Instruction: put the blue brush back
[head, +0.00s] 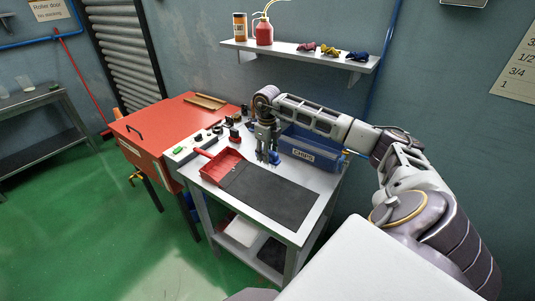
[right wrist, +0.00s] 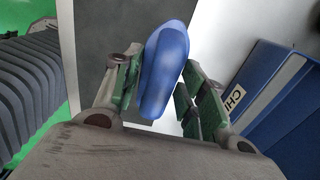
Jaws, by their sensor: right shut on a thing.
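My right gripper (head: 267,157) points down over the cart top, near the back edge of the dark mat. In the right wrist view its two green-padded fingers (right wrist: 160,88) are on either side of the blue brush (right wrist: 165,62), shut on it. Only the rounded blue part of the brush shows there; its bristles are hidden. In the head view just a small bit of blue (head: 276,157) shows beside the fingers. My left gripper is not in view.
The blue bin marked CHIPS (head: 318,160) stands right of the gripper. A red dustpan (head: 222,167) lies to its left, by the dark mat (head: 270,196), which is mostly clear. Small tools and a switch box (head: 190,148) line the cart's left side. A wall shelf (head: 300,53) hangs above.

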